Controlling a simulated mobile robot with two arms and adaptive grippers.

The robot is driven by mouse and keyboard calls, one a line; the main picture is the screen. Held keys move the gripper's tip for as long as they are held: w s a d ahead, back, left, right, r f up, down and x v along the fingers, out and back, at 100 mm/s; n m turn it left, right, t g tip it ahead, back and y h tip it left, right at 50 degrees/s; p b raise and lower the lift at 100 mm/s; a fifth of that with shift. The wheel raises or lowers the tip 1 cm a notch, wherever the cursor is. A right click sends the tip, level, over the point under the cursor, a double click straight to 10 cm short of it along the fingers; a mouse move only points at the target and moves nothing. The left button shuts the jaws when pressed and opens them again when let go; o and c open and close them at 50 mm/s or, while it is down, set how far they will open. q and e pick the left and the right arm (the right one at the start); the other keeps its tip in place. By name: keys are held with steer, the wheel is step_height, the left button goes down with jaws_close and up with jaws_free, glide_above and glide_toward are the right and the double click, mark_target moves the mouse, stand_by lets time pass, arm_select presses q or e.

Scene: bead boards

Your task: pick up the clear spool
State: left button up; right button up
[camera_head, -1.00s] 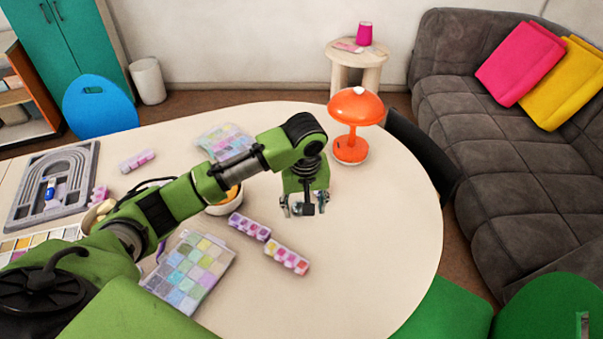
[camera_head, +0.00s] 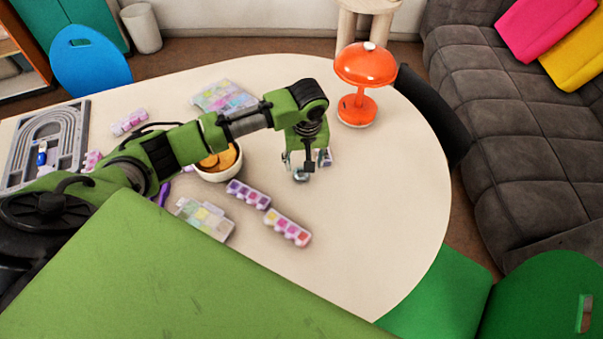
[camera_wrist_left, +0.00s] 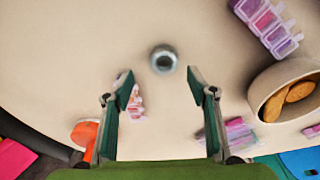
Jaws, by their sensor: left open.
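The clear spool (camera_wrist_left: 163,60) shows in the left wrist view as a small round, greyish ring with a dark centre on the bare cream table. In the head view a small grey-teal piece just below the gripper (camera_head: 300,175) seems to be this spool, partly hidden. My left gripper (camera_head: 305,160) is open and points down over the table. In the wrist view its two green fingers (camera_wrist_left: 161,80) are spread and empty, with the spool just beyond their tips and roughly centred between them. My right gripper is not in view.
Several-celled bead boxes (camera_head: 288,229) (camera_head: 248,194), a bowl of cookies (camera_head: 220,172) and an orange lamp (camera_head: 366,68) stand around the gripper. A small bead box (camera_head: 326,157) is close by it. A grey bead board (camera_head: 45,140) lies far left.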

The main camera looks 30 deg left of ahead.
mark_target(301, 170)
arm_select(q)
steer(key=f, duration=0.2)
steer(key=a+f, duration=0.1)
steer(key=f, duration=0.2)
steer(key=shift+w+p, duration=0.1)
steer(key=shift+p, duration=0.25)
steer(key=c, duration=0.9)
steer(key=shift+o, duration=0.2)
steer(key=shift+r, duration=0.1)
